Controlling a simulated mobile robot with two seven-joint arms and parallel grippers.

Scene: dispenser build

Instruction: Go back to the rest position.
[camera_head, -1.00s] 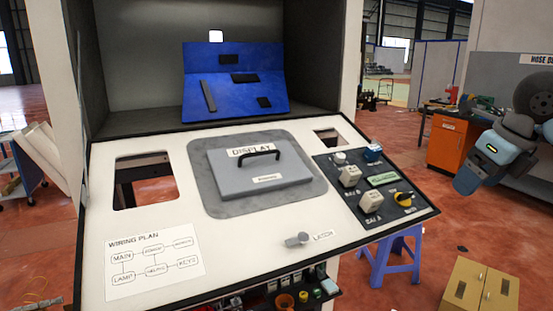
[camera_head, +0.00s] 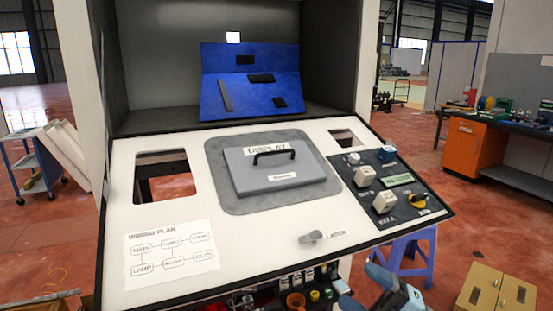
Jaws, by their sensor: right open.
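My right gripper (camera_head: 385,290) shows in part at the bottom edge, right of centre, blue and grey. It is open, with nothing seen in it, and is low in front of the white sloped panel (camera_head: 285,222), apart from the display cover as pictured. Its lower part is cut off by the frame. My left gripper is not in view. The panel carries a grey display cover (camera_head: 280,182) with a black handle, lying flat in its place, and a grey latch knob (camera_head: 312,237).
A purple stool (camera_head: 407,255) stands behind the right gripper. A wooden box (camera_head: 497,292) is at the lower right. A row of small parts (camera_head: 300,288) lies under the panel's front edge. A blue cart (camera_head: 35,165) stands at left; open red floor lies to the right.

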